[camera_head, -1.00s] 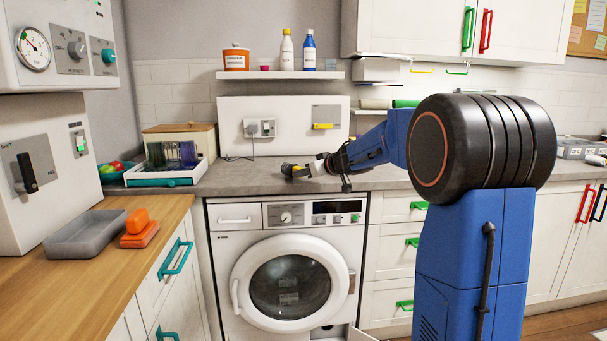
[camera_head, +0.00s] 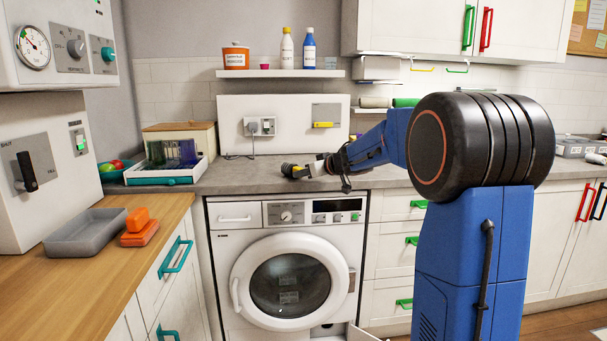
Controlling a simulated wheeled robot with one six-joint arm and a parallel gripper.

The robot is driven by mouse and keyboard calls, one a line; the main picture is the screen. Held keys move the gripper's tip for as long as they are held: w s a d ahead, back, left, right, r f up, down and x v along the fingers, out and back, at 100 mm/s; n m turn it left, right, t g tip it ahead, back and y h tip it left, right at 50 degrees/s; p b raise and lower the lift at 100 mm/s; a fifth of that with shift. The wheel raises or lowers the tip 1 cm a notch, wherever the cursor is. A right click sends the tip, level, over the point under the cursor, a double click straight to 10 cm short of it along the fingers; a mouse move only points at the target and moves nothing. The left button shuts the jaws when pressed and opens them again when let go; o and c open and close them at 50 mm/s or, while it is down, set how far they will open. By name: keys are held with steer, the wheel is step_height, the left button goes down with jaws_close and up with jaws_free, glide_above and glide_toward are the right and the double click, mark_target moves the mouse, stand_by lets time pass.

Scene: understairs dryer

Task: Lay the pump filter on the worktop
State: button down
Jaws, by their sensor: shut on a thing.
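The pump filter (camera_head: 291,171) is a small dark cylinder with a yellowish part. My gripper (camera_head: 308,170) is shut on it, at the end of my blue arm reaching in from the right. The filter is over the grey worktop (camera_head: 240,178), above the washing machine and near the front edge. It is too small to tell whether it touches the worktop or hovers just above it. The gripper's fingers are small and partly merge with the filter in this view.
A white tray with a teal front (camera_head: 166,178) stands to the left. A white panel with a plugged socket (camera_head: 259,127) rises behind. The washing machine (camera_head: 287,270) is below, with an open flap (camera_head: 362,332) at its foot. The grey worktop left of the filter is clear.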

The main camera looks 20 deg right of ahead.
stand_by(0.3)
steer(key=c, duration=1.5)
jaws_free()
steer(key=v, duration=1.7)
steer(key=shift+s, duration=0.15)
steer(key=shift+r, duration=0.1)
